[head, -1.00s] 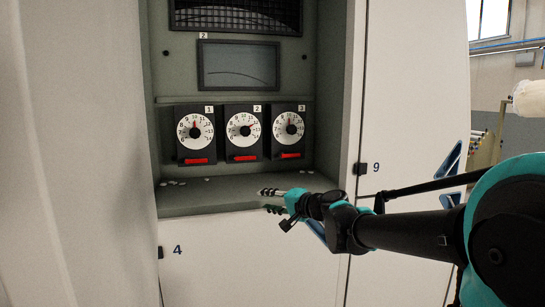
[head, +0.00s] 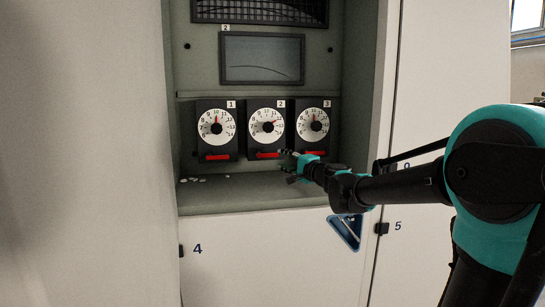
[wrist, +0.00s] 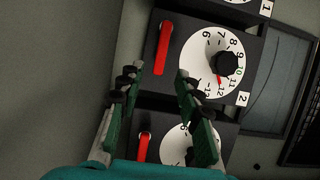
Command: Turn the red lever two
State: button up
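Red lever two (head: 268,155) is a flat red bar lying level under the middle dial (head: 262,127), on a black panel with label 2 (head: 281,104). The dial's red pointer leans to the upper right, near 12. My gripper (head: 287,154) is at the right end of this lever in the head view. In the wrist view lever two (wrist: 163,47) shows whole beyond my fingertips (wrist: 159,82), roughly in line with the gap between them. The fingers are apart, with nothing between them. I see no clear contact with the lever.
Lever one (head: 217,157) is at the left; lever three, at the right, also shows in the wrist view (wrist: 143,147), close below my fingers. A shelf (head: 250,192) with small pale bits (head: 193,179) lies below. A dark screen (head: 262,59) is above. Cabinet walls flank the recess.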

aim_at(273, 155)
jog(key=x, duration=0.8)
jog(key=shift+c, duration=0.4)
grip_shut()
